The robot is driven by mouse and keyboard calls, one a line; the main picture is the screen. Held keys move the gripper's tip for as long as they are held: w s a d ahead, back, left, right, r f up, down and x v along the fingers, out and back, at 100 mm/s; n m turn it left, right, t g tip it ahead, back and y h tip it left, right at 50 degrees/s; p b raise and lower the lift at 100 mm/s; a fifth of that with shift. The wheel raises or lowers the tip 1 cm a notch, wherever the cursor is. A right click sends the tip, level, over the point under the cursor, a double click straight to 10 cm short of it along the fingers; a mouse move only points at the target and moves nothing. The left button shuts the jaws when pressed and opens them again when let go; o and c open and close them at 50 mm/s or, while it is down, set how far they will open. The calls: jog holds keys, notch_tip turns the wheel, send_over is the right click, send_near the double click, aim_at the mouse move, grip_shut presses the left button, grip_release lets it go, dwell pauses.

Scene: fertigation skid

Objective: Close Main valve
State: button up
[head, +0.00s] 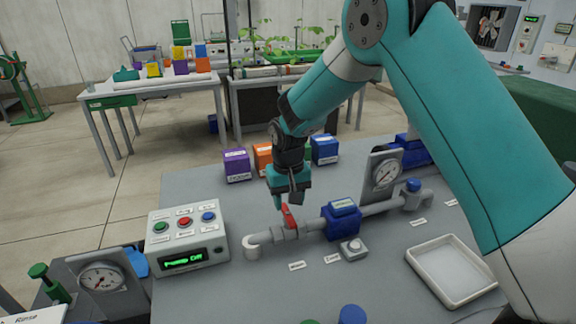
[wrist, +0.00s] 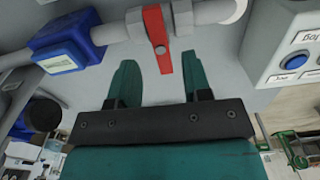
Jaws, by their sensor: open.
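A red valve lever (head: 288,217) sits on the grey pipe, left of a blue pipe body (head: 341,222). In the wrist view the red lever (wrist: 158,42) lies across the pipe (wrist: 208,12), and its free end points toward my gripper. My gripper (head: 284,198) is just above and behind the lever in the head view. In the wrist view my gripper (wrist: 160,82) is open, with one green finger on each side of the lever's end and a gap on both sides. The small labels by the pipe are too small to read.
A control box (head: 187,238) with coloured buttons and a green "Pump Off" display stands left of the pipe. A gauge (head: 386,173) is at the right, and a white tray (head: 455,270) lies at front right. Coloured boxes (head: 237,165) stand behind my gripper.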

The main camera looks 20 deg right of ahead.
aim_at(289, 215)
notch_tip(289, 215, up, 14)
jog(key=b, duration=0.1)
jog(key=shift+f, duration=0.25)
jog(key=s+a+r+n+y, duration=0.2)
jog(key=s+n, duration=0.1)
jog(key=s, duration=1.1)
jog(key=s+a+r+n+y, duration=0.2)
jog(key=s+n, duration=0.2)
jog(key=s, duration=1.1)
jog(key=shift+a, duration=0.2)
